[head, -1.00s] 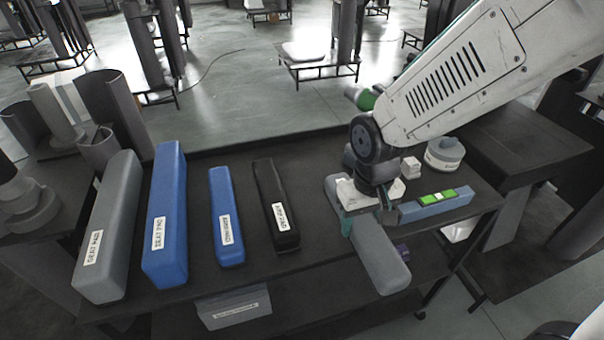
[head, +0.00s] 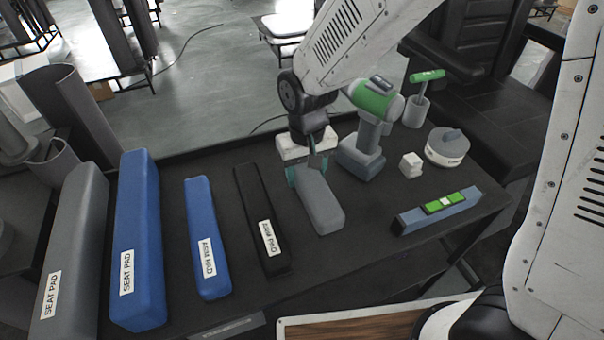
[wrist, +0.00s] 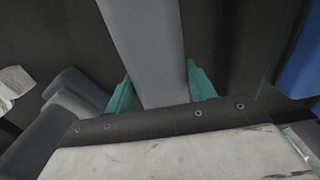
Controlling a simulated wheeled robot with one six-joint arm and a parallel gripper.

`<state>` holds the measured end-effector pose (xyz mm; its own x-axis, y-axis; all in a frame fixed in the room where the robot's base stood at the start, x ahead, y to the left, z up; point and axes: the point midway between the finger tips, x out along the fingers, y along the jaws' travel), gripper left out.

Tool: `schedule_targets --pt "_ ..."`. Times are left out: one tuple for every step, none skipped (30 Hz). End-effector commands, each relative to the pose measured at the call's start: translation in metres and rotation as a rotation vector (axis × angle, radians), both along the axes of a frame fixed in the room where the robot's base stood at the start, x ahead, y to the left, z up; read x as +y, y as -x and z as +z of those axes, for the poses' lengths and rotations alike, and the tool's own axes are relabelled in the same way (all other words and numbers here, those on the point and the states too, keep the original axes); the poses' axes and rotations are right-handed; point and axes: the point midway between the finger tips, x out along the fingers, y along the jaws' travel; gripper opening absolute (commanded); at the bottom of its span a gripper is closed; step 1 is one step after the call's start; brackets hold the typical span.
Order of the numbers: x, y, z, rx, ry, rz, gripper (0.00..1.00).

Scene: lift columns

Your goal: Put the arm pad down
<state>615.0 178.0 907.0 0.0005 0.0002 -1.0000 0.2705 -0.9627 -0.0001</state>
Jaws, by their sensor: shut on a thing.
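A grey arm pad (head: 322,207) lies along the dark table top, to the right of the black arm pad. My gripper (head: 306,176) is over the grey pad with its teal fingers on either side, shut on it. In the wrist view the grey pad (wrist: 146,50) runs between the two teal fingers of my gripper (wrist: 161,92). The pad looks level and at or very near the table surface; I cannot tell whether it bears fully on it. Its far end is hidden behind my gripper.
Left of it lie a black arm pad (head: 262,222), a blue arm pad (head: 207,240), a blue seat pad (head: 138,240) and a grey seat pad (head: 72,245). A green-grey drill (head: 368,130) stands close right. A level (head: 438,211), small white block (head: 411,165) and round container (head: 447,147) are further right.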

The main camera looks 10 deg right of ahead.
Motion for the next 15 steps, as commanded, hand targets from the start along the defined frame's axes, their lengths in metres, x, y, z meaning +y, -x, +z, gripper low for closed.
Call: schedule_targets --pt "0.000 -0.001 0.000 0.000 0.000 -0.001 0.27" --pt "0.000 -0.001 -0.002 0.000 0.000 -0.002 0.27" --pt "0.000 -0.001 -0.004 0.002 0.001 -0.002 0.27" --pt "0.000 -0.001 -0.007 0.003 0.002 -0.002 0.27" --pt "0.000 -0.001 -0.011 0.003 0.002 -0.002 0.27" --pt "0.000 -0.001 -0.016 0.003 0.002 -0.001 0.27" --pt "0.000 0.000 -0.021 0.004 0.002 -0.001 0.27" --pt "0.001 0.000 -0.025 0.004 0.002 0.000 0.27" --pt "0.002 0.000 -0.030 0.004 0.002 0.001 0.27" --pt "0.002 0.000 -0.033 0.003 0.002 0.002 0.27" --pt "0.002 0.000 -0.035 0.002 0.001 0.003 0.27" --pt "0.003 0.000 -0.036 0.001 0.000 0.003 0.27" --pt "0.003 0.000 -0.036 0.000 0.000 0.003 0.27" --pt "0.003 0.000 -0.035 -0.001 0.000 0.004 0.27" --pt "0.004 0.000 -0.035 -0.001 0.000 0.004 0.27"
